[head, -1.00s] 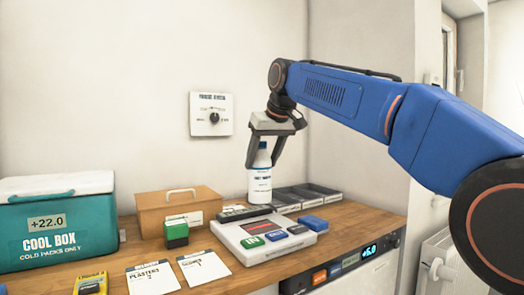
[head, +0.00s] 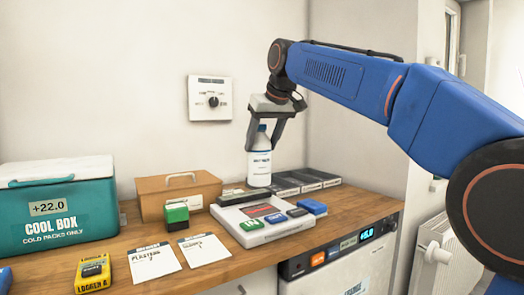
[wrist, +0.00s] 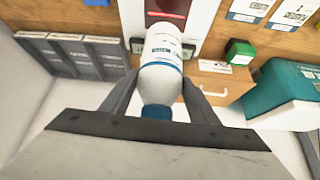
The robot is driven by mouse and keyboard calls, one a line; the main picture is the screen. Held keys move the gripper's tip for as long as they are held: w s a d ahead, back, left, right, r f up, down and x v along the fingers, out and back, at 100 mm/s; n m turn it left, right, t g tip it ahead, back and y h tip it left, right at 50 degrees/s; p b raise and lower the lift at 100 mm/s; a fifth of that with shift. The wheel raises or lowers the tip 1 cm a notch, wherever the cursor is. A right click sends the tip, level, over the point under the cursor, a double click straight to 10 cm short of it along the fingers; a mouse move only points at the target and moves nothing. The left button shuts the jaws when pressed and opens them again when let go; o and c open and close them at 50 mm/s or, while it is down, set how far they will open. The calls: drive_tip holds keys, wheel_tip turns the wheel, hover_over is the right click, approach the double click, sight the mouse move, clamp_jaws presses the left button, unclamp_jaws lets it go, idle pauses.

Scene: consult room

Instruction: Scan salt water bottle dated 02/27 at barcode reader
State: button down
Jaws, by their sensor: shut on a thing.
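A white bottle with a blue cap and a blue band (head: 259,160) hangs upright between the fingers of my gripper (head: 264,130). My gripper is shut on it near the cap. The bottle also shows in the wrist view (wrist: 161,65), with its base toward the reader. Its printed date is too small to read. The barcode reader (head: 285,238) is a white, flat unit on the counter with a dark red window and green, blue and dark buttons. The bottle is over the reader's back part; I cannot tell whether its base touches anything.
A grey divided tray (head: 318,178) lies behind the reader. A brown box (head: 150,203), a green-topped block (head: 176,216), a teal cool box (head: 90,235), white cards (head: 154,262) and a yellow logger (head: 92,274) stand to the left. A blue block (head: 312,206) lies right.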

sight(263, 125)
drive_tip(key=shift+r, duration=2.5)
drive_tip(key=shift+d+f, duration=0.1)
